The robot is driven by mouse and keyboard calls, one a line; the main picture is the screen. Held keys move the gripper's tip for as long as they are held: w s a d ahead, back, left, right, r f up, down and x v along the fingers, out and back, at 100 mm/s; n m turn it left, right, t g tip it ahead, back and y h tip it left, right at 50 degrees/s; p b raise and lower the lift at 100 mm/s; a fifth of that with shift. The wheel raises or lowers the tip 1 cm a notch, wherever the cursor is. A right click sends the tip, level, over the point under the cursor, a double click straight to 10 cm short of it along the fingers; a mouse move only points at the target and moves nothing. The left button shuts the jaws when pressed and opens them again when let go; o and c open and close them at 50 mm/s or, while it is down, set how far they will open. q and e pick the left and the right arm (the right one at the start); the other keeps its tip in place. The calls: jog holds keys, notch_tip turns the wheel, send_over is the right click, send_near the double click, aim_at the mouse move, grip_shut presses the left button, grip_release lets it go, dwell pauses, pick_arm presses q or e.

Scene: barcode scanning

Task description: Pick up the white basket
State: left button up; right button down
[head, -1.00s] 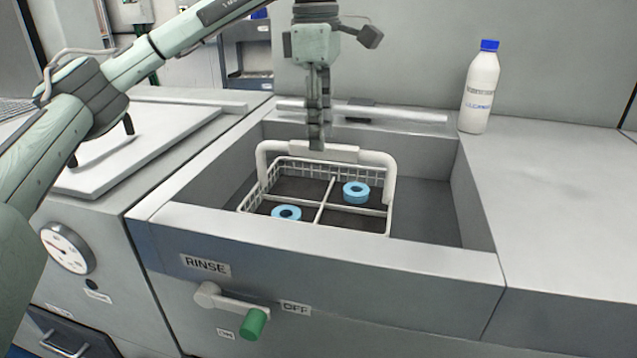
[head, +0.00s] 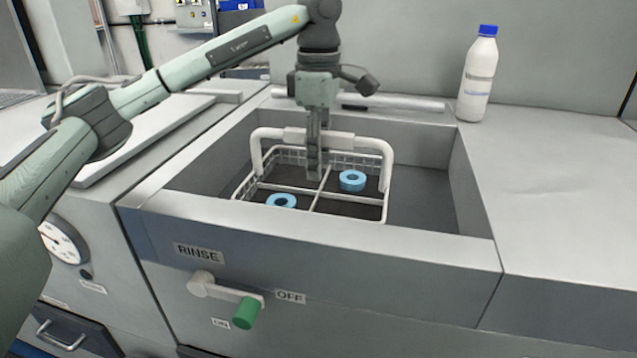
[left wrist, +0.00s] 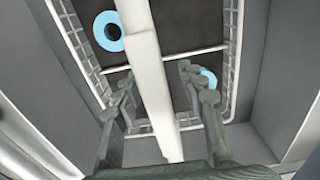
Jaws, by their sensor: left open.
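The white basket (head: 386,205) sits in the sink-like basin, with its handle (head: 340,141) standing up across the top. Two blue rings (head: 352,181) and (head: 281,201) lie in separate compartments of it. My left gripper (head: 314,176) points down at the handle's middle, its fingertips below the handle bar's level. In the left wrist view the handle bar (left wrist: 152,85) runs between the two open fingers (left wrist: 158,88), with space on both sides. My right gripper is not in view.
The basin walls (head: 455,195) surround the basket, with free floor to its right. A white bottle with a blue cap (head: 478,78) stands on the counter at the back right.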

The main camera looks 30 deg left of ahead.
pick_arm(q)
jog(key=shift+f, duration=0.25)
dwell(0.4)
grip_shut()
jog(key=shift+r, duration=0.1)
dwell(0.4)
